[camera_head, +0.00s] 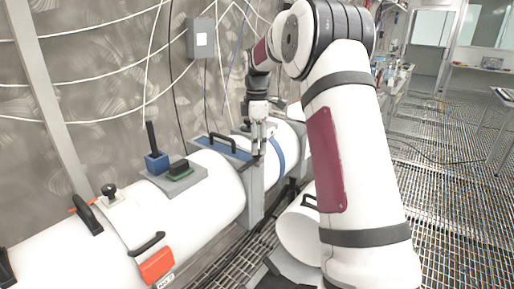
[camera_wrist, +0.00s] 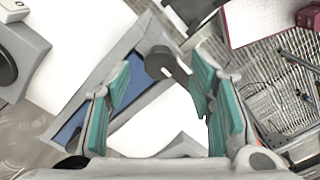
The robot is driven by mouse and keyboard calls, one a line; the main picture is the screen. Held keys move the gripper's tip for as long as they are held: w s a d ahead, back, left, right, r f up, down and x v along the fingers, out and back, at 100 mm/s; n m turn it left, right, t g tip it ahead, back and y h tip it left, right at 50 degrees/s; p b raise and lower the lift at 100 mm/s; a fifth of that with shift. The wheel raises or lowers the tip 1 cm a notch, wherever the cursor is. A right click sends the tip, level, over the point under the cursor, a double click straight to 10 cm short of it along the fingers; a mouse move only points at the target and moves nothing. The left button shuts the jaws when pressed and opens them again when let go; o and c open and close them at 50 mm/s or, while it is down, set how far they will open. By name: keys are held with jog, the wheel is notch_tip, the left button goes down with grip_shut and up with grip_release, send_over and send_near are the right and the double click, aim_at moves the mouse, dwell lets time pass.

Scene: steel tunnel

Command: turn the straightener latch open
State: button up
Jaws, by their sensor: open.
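My gripper (camera_head: 260,130) reaches down over the white tube (camera_head: 222,178), near the grey flange at its middle. In the wrist view my gripper (camera_wrist: 163,75) is open, its two teal-padded fingers apart. A dark grey lever with a round end (camera_wrist: 159,62), which looks like the straightener latch, shows between the fingertips. Its arm slants down to the right and passes close to the right finger; I cannot tell whether they touch. The right finger hides part of it. In the head view my gripper and arm hide this spot, so the latch cannot be made out.
A blue panel with a black handle (camera_head: 222,146) lies on the tube just left of my gripper. A grey plate (camera_head: 174,179) carries a blue block and a green-and-black block. An orange clamp (camera_head: 157,264) is nearer. A white open cylinder (camera_head: 298,233) stands below right. Grating floor (camera_head: 445,190) lies clear at right.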

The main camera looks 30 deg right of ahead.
notch_tip(320, 180, up, 10)
dwell(0.4)
dwell(0.3)
